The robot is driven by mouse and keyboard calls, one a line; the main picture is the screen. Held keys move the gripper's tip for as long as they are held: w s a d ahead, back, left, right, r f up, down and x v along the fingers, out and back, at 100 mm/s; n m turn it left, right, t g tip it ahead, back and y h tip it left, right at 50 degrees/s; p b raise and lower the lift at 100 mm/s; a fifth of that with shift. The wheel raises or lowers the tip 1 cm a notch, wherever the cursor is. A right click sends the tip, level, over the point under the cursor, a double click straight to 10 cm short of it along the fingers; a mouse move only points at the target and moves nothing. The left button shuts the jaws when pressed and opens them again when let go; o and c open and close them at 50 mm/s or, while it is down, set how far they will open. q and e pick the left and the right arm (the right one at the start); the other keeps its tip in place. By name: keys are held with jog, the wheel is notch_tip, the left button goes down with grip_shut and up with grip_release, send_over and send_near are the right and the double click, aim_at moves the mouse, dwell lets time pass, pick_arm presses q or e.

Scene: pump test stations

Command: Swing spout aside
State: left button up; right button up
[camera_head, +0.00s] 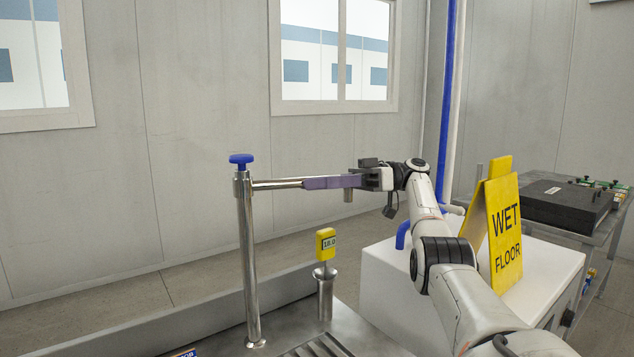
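The spout is a chrome arm (277,184) running right from the top of an upright chrome post (248,265) with a blue knob (240,160). My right gripper (328,182) reaches in from the right, level with the spout. Its long purple-grey finger part lies along the spout's outer stretch and covers it. The gap between the fingers is hidden, so I cannot tell whether they are closed on the spout. My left gripper is out of view.
A yellow meter reading 18.0 (326,244) stands over a metal cylinder (325,295) below the spout. A yellow WET FLOOR sign (505,235) stands on a white box (545,262) beside my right arm. A black case (555,205) rests on a rack. Open space lies left of the post.

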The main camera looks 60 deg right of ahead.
jog(key=shift+o, duration=0.7)
jog(key=shift+w, duration=0.1)
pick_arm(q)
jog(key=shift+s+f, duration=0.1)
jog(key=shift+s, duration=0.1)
pick_arm(e)
jog(key=shift+r, duration=0.15)
